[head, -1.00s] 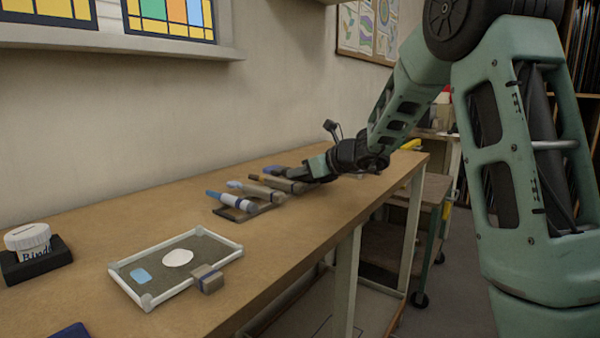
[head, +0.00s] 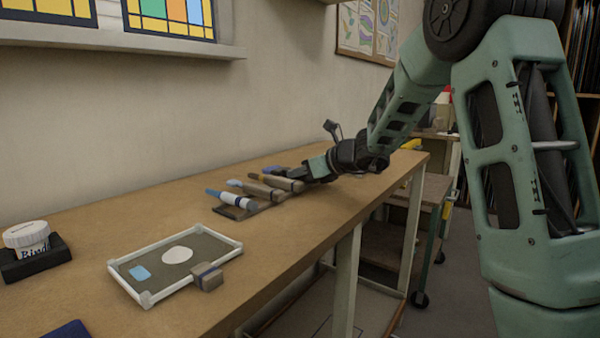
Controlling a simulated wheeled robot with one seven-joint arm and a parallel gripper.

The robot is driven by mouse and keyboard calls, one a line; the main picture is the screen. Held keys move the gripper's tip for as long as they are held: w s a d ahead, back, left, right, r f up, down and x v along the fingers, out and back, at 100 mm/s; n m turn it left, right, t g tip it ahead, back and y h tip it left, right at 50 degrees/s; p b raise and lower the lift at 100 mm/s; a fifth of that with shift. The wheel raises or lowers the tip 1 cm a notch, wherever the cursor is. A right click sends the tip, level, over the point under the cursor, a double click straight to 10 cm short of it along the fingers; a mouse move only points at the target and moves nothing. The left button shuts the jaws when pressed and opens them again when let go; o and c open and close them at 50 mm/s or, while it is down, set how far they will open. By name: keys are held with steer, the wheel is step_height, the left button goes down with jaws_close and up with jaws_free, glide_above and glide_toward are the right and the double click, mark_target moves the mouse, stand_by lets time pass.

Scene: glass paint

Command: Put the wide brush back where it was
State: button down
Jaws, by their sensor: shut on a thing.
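My gripper (head: 297,175) is at the far end of the brush rest, low over the bench. It is shut on the end of a brush, which I take to be the wide brush (head: 284,183), a brown-grey handle with a dark band. The brush lies beside two others: a blue-tipped one with a white and blue body (head: 234,200) and a grey-brown one with a pale blue tip (head: 257,189). They lie side by side across a dark rest (head: 233,213). The jaws partly hide the held brush, and I cannot tell whether it touches the rest.
A white jar (head: 27,239) sits in a black holder on the left. The bench (head: 130,220) is clear between jar and brushes.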

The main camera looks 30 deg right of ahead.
steer(key=shift+f, duration=0.1)
steer(key=c, duration=1.2)
jaws_free()
steer(key=shift+s, duration=0.15)
steer(key=p+v, duration=0.2)
steer(key=v, duration=1.5)
steer(key=shift+d+p, duration=0.1)
steer(key=shift+p, duration=0.2)
